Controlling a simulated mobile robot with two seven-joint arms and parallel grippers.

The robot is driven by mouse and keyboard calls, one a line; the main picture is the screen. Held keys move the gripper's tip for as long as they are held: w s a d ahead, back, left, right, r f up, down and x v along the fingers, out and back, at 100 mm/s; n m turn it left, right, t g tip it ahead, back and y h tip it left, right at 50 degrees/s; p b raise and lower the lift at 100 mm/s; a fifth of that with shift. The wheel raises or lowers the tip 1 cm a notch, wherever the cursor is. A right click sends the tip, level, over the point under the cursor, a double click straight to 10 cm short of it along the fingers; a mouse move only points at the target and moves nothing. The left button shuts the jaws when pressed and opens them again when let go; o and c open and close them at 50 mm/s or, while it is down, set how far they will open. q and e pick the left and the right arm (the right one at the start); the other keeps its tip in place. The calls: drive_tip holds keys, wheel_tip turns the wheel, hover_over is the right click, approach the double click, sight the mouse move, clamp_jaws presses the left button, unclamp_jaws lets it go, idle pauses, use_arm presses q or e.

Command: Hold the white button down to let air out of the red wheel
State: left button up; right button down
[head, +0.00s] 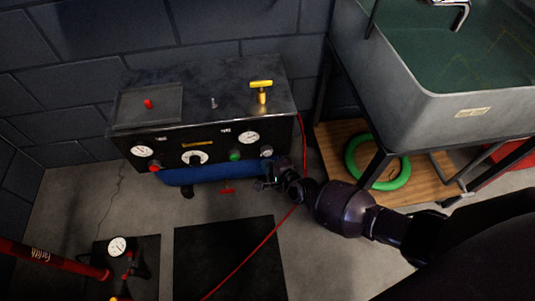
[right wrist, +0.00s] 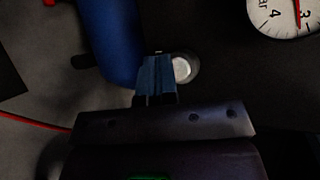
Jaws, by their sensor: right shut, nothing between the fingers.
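The white button (head: 266,151) is at the right end of the dark front panel of the bench box; it shows as a pale round disc with a ring in the right wrist view (right wrist: 182,69). My right gripper (head: 268,182) is just below and in front of that corner of the panel. In the right wrist view its shut, empty blue-grey fingertips (right wrist: 157,66) appear just left of the button and partly overlap its edge; I cannot tell whether they touch it. No red wheel can be made out. My left gripper is out of view.
The panel of the box (head: 205,143) also carries a green button (head: 235,155), a red button (head: 154,168) and gauges. A blue tank (head: 195,174) lies below. A red hose (head: 262,243) crosses the floor near my right arm. A grey sink (head: 440,105) stands right, above a green ring (head: 400,178).

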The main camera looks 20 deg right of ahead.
drive_tip(key=shift+w, duration=0.1)
idle(0.8)
drive_tip(key=shift+w+d+b, duration=0.1)
drive_tip(key=shift+w+b, duration=0.2)
drive_tip(key=shift+w+d, duration=0.15)
drive_tip(key=shift+w, duration=0.3)
idle(2.6)
drive_tip(key=shift+s, duration=0.15)
idle(0.3)
drive_tip(key=shift+s+a, duration=0.25)
drive_tip(key=shift+s, duration=0.4)
drive_tip(key=shift+s, duration=0.1)
drive_tip(key=shift+s+a+p, duration=0.2)
drive_tip(key=shift+s+a, duration=0.05)
drive_tip(key=shift+s, duration=0.55)
drive_tip(key=shift+s+a+p, duration=0.2)
drive_tip(key=shift+s, duration=0.55)
drive_tip(key=shift+s+a+p, duration=0.2)
drive_tip(key=shift+s+a, duration=0.05)
drive_tip(key=shift+s, duration=0.55)
